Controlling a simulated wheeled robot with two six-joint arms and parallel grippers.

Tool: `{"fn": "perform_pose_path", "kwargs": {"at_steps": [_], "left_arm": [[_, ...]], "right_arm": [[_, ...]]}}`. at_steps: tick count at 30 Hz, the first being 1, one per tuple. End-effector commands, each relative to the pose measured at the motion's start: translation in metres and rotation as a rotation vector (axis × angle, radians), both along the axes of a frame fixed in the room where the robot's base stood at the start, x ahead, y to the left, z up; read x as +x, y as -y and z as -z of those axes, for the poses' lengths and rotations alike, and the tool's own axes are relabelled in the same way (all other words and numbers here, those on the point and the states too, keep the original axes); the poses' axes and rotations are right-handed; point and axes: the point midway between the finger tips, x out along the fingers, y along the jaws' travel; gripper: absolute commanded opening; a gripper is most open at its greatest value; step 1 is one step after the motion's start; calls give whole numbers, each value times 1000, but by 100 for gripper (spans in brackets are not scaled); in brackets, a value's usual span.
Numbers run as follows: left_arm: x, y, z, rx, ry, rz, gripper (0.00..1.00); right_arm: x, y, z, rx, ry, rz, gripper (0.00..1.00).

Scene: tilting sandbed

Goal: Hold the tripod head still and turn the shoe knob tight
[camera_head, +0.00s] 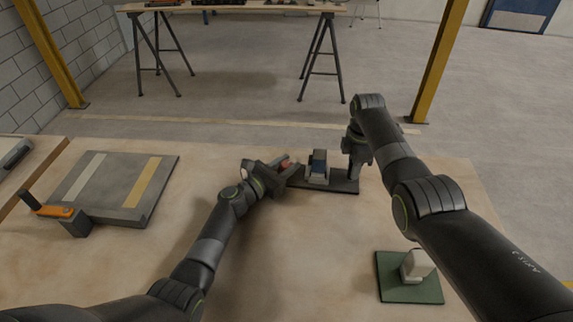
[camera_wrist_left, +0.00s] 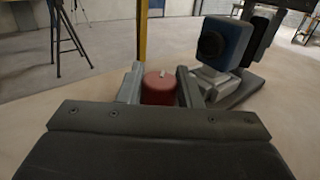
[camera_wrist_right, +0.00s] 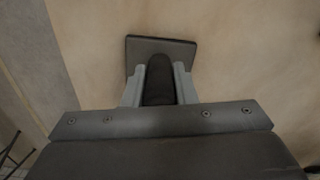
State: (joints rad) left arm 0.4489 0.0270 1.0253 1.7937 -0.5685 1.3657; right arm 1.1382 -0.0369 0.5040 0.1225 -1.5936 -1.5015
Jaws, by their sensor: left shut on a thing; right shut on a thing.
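The tripod head (camera_head: 317,178) stands upright on a dark base plate (camera_head: 343,187), with a blue block (camera_head: 319,160) on top. In the left wrist view the blue block (camera_wrist_left: 236,42) has a dark round part on its face. My left gripper (camera_head: 285,166) is shut on the red shoe knob (camera_wrist_left: 160,88), which sits between its fingers at the left side of the head. My right gripper (camera_head: 354,176) points down at the plate's right end. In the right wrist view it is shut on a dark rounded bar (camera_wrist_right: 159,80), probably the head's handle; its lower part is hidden.
A grey board (camera_head: 112,185) with pale and yellow strips lies at the left, with an orange-and-black tool (camera_head: 52,211) at its corner. A green mat (camera_head: 410,291) with a pale block (camera_head: 417,265) lies front right, near my right arm. The table's middle front is clear.

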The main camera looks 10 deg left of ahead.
Motion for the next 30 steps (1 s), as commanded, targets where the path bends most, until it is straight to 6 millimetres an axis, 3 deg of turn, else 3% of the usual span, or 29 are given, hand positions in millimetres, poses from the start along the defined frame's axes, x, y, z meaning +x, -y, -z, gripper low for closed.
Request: {"fn": "perform_pose_path", "kwargs": {"at_steps": [18, 30], "left_arm": [[1, 0, 1, 4, -3, 332, 9], [0, 1, 2, 4, -4, 464, 9]], "right_arm": [[0, -1, -1, 1, 1, -4, 0], [0, -2, -1, 3, 1, -5, 0]]}}
